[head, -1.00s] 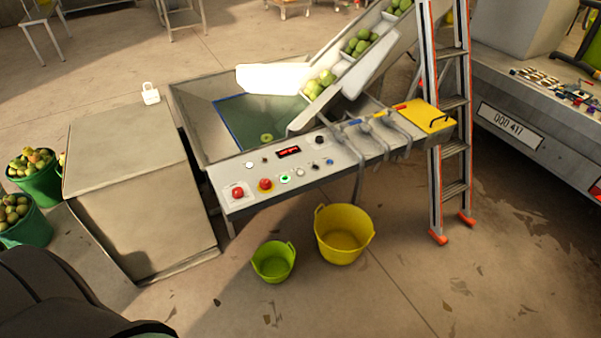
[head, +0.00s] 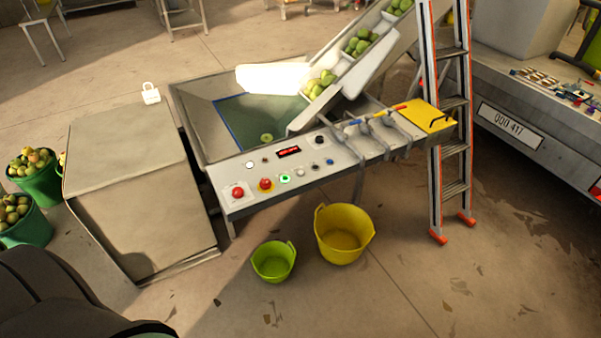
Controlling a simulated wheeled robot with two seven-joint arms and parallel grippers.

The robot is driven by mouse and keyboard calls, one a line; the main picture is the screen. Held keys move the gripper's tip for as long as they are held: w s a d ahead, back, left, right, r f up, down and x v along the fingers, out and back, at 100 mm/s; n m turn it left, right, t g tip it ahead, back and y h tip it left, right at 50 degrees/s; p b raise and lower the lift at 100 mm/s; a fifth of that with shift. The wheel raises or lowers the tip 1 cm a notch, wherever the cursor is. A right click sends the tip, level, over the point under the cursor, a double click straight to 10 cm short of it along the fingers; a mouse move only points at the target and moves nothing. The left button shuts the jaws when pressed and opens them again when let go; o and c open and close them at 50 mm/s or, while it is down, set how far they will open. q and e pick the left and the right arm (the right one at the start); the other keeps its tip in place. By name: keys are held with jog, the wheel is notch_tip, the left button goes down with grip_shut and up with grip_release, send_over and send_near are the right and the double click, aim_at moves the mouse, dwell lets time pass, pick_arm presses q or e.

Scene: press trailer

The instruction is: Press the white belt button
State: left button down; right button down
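The control panel (head: 345,168) slopes along the front of the machine in the head view. A small round white button (head: 249,165) sits at its upper left. Another pale button (head: 300,173) sits in the lower row, right of a green-ringed button (head: 285,179). I cannot tell from labels which one is the belt button. Neither of my grippers is in view.
A conveyor (head: 357,45) carries green fruit above a hopper. A yellow tub (head: 343,234) and a green tub (head: 273,262) stand on the floor before the panel. A stepladder (head: 455,145) stands right; a big box (head: 140,190) stands left.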

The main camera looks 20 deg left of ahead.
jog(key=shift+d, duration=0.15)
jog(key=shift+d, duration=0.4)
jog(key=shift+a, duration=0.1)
